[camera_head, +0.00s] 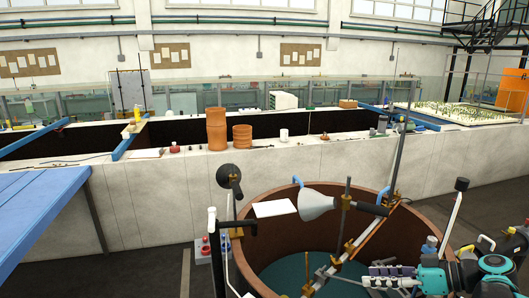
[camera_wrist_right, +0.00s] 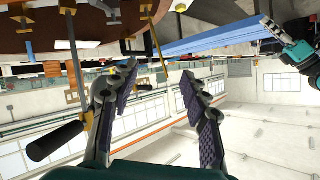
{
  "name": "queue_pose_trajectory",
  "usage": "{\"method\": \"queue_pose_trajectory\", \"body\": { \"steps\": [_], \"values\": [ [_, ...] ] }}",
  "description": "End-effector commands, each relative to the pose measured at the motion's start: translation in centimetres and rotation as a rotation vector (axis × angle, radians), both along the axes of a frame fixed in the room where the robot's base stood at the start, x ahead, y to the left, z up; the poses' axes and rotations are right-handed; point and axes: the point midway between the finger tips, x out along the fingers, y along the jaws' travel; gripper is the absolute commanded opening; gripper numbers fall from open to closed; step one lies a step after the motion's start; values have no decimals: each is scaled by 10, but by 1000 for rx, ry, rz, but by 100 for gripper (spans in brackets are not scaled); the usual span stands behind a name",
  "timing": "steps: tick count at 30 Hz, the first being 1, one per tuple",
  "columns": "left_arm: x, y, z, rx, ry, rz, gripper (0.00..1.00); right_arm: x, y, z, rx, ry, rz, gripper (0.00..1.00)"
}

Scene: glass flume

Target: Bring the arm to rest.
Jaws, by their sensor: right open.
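My right gripper (camera_head: 392,274) is at the lower right of the head view, over the near right part of the round brown tub (camera_head: 400,196). Its teal wrist is behind it to the right. In the right wrist view the same gripper (camera_wrist_right: 161,76) has its two padded fingers spread wide, with nothing between them. That view looks upside down. A teal arm part with a grey end (camera_wrist_right: 272,27), seemingly my left gripper, shows at its upper right; its jaws cannot be made out. The left arm does not show in the head view.
A slanting metal rod with brass clamps (camera_head: 348,248), a white lamp shade (camera_head: 317,203) and a white card (camera_head: 274,208) stand over the tub, close left of my right gripper. A blue table (camera_head: 42,215) is at left. A long pale wall (camera_head: 150,200) runs behind.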

Motion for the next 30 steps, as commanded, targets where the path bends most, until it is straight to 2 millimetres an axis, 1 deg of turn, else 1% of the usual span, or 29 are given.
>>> {"method": "queue_pose_trajectory", "body": {
  "steps": [1,2,3,4,6,8,9,10,12,15,18,21,25,30],
  "values": [
    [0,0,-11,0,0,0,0,-7,22,-18,-30,71,-19,46],
    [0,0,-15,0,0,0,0,-12,34,-28,-51,121,-41,46],
    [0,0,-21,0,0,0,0,-20,50,-43,-85,190,-76,46],
    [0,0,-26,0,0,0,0,-27,61,-56,-114,239,-106,46],
    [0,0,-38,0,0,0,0,-46,83,-85,-188,339,-189,46],
    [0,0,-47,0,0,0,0,-64,96,-110,-253,404,-265,46],
    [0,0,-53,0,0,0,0,-76,102,-125,-295,433,-319,46],
    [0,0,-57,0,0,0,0,-85,106,-137,-326,450,-360,46],
    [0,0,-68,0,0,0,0,-106,111,-162,-391,467,-456,46],
    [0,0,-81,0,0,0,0,-129,111,-192,-461,446,-582,46],
    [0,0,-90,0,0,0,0,-143,109,-212,-496,399,-678,46],
    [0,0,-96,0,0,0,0,-150,106,-223,-508,353,-740,46],
    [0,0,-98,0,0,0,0,-154,104,-228,-511,320,-777,46],
    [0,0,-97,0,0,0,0,-154,103,-227,-511,315,-785,46]
  ]
}}
